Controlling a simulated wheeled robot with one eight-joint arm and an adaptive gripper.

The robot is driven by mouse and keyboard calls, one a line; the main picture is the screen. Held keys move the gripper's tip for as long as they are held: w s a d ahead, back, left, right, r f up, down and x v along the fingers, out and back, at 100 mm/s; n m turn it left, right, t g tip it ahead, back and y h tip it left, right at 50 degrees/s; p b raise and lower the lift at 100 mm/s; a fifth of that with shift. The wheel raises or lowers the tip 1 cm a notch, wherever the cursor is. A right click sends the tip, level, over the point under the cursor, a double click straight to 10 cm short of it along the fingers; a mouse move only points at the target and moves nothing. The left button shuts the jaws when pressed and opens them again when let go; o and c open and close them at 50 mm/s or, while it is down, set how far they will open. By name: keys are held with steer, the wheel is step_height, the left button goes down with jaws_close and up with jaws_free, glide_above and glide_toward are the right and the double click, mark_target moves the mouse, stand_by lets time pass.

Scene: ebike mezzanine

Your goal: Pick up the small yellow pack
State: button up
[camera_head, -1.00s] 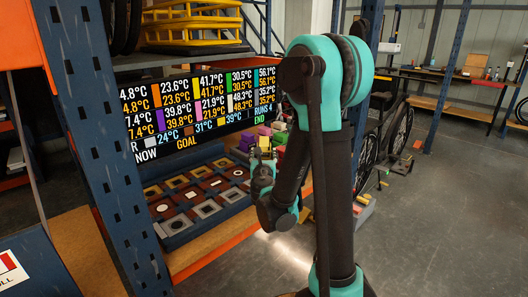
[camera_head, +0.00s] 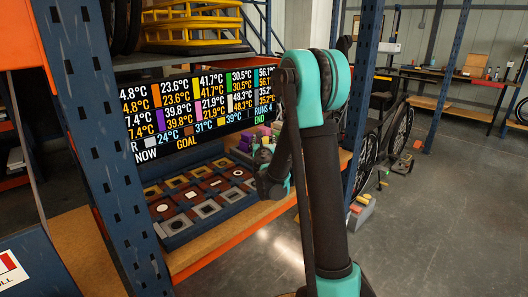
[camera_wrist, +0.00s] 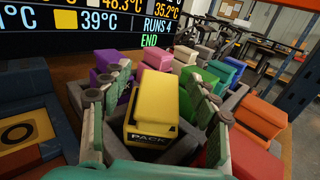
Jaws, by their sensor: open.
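A yellow pack (camera_wrist: 152,103) marked "PACK" on its near end lies in the middle of the wrist view. My gripper (camera_wrist: 156,88) is open, with one finger on each side of this pack. Gaps show beside the pack, and I cannot tell whether either finger touches it. In the head view my gripper (camera_head: 264,153) is over the shelf at the far end of the tray, small and partly hidden by my own arm.
Purple, pink, red, green and orange blocks (camera_wrist: 262,117) crowd around in grey holders. A blue tray (camera_head: 178,240) with square sockets lies to the left. A display (camera_head: 190,110) hangs above. A blue post (camera_head: 105,150) stands at the shelf's left.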

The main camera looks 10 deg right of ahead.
steer(key=shift+w, duration=0.4)
jaws_close()
